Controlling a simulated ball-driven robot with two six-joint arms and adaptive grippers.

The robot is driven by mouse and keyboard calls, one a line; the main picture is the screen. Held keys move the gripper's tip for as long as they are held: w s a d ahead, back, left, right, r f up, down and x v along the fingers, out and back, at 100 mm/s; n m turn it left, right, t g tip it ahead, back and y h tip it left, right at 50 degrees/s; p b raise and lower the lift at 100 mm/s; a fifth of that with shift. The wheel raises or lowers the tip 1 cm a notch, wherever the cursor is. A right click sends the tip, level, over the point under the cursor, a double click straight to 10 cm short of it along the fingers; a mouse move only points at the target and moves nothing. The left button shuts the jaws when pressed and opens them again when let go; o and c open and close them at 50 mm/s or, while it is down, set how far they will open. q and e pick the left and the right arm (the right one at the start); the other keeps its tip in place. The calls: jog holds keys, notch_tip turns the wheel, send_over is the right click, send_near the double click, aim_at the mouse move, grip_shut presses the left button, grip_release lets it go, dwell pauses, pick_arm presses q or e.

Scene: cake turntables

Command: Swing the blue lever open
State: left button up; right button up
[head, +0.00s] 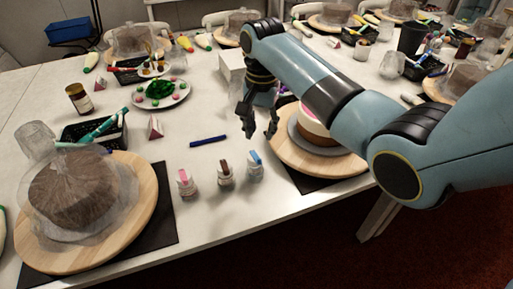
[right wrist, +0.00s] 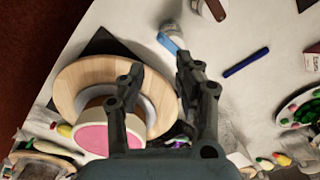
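The blue lever (head: 256,157) sits on top of a small white bottle (head: 255,172), the rightmost of three standing near the table's front edge. My left gripper is not in view.
Bottles with a brown lever (head: 225,164) and a pink lever (head: 184,176) stand left of the blue one. A blue pen (head: 208,141) lies behind them. A wooden turntable (head: 285,160) with a pink-topped cake (right wrist: 108,135) is at right. Another turntable (head: 134,232) holds a wrapped brown cake.

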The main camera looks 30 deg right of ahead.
aim_at(259, 158)
notch_tip(259, 158, down, 8)
jog(key=shift+w+a+f+b, duration=0.1)
jog(key=shift+b, duration=0.25)
jog(key=shift+f, duration=0.55)
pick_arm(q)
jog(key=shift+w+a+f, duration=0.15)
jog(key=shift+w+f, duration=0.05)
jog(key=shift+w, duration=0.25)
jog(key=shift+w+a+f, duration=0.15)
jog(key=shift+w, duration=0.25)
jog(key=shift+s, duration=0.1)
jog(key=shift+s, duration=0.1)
pick_arm(e)
grip_shut()
